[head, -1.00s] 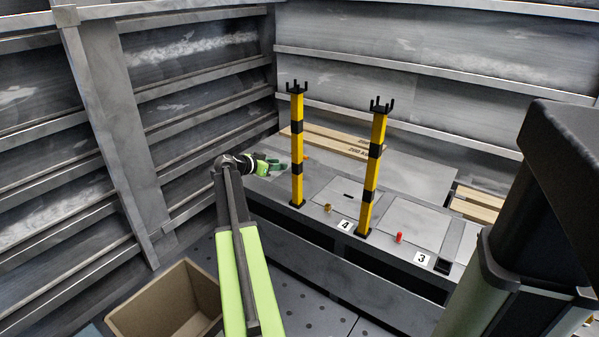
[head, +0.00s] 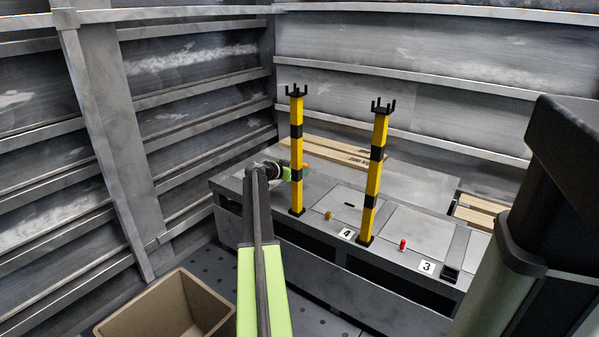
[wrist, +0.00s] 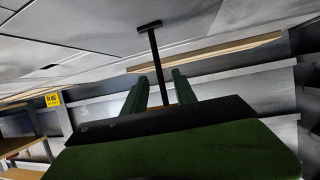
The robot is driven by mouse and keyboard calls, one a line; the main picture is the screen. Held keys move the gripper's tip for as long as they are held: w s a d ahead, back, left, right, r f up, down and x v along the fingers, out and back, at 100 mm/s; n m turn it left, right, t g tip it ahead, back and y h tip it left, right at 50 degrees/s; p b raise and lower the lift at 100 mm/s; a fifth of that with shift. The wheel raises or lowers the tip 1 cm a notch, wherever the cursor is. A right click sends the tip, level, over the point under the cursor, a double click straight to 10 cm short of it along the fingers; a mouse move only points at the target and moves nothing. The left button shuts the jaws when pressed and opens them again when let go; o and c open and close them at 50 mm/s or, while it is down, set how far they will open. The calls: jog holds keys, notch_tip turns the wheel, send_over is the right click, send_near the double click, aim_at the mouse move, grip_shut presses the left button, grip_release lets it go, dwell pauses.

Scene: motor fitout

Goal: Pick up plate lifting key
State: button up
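The plate lifting key (wrist: 153,50) seems to be the dark T-shaped tool in the wrist view, with a thin stem and a short crossbar at its far end. A small orange-brown part shows low between the fingers. My gripper (wrist: 160,78) has two green fingers standing apart, one on each side of the stem, with gaps visible. I see no clear contact. In the head view my gripper (head: 290,173) is at the bench's back left, by the left striped post. A small orange piece (head: 305,166) shows beside that post, which hides part of this area.
Two yellow-black posts (head: 296,150) (head: 373,180) stand on the grey bench (head: 405,230). A brass piece (head: 328,216) and a red piece (head: 402,244) sit near labels 4 and 3. Wooden planks (head: 340,152) lie behind. A brown open bin (head: 140,308) stands at the lower left.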

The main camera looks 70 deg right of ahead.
jog(key=b+x, duration=0.1)
jog(key=x, duration=0.2)
jog(key=shift+d+f, duration=0.2)
jog(key=shift+d, duration=0.1)
grip_shut()
